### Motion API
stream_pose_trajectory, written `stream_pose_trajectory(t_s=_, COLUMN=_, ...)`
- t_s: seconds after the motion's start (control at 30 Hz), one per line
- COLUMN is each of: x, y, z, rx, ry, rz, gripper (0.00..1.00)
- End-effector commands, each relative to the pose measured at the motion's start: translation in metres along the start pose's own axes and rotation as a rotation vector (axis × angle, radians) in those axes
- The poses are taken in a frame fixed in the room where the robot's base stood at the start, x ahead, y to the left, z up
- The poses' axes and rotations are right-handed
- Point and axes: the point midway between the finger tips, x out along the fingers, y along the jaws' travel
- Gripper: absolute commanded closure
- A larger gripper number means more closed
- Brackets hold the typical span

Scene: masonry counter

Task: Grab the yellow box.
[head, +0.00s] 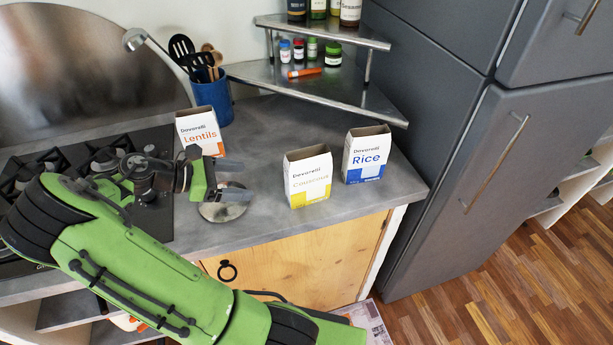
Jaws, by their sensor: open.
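The yellow box (308,178) is a white and yellow carton marked Couscous, with an open top. It stands upright on the grey counter near the front edge. My gripper (240,180) is open and empty, to the left of the yellow box and apart from it. Its fingers point right, toward the box, above a round metal lid or dish (222,211). Part of that round metal thing is hidden under the gripper.
A blue Rice box (366,155) stands right of the yellow box. An orange Lentils box (200,131) stands behind my gripper. A blue utensil holder (213,100), a metal corner shelf (300,82) and a gas hob (85,170) surround the counter (262,130). A grey fridge (440,110) bounds the right.

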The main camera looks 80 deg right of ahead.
Motion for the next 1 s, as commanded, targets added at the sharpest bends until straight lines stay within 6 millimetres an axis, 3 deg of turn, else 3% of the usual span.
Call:
stream_pose_trajectory(t_s=0.17, x=0.014, y=0.004, z=0.004, rx=-0.046, ry=-0.077, rz=-0.011, gripper=0.19)
stream_pose_trajectory(t_s=0.5, x=0.096, y=0.003, z=0.007, rx=-0.046, ry=-0.072, rz=-0.013, gripper=0.19)
stream_pose_trajectory(t_s=0.67, x=0.114, y=0.003, z=0.009, rx=-0.046, ry=-0.071, rz=-0.01, gripper=0.19)
stream_pose_trajectory(t_s=0.9, x=0.157, y=0.001, z=0.011, rx=-0.046, ry=-0.07, rz=-0.011, gripper=0.19)
stream_pose_trajectory(t_s=1.0, x=0.163, y=0.001, z=0.012, rx=-0.047, ry=-0.07, rz=-0.009, gripper=0.19)
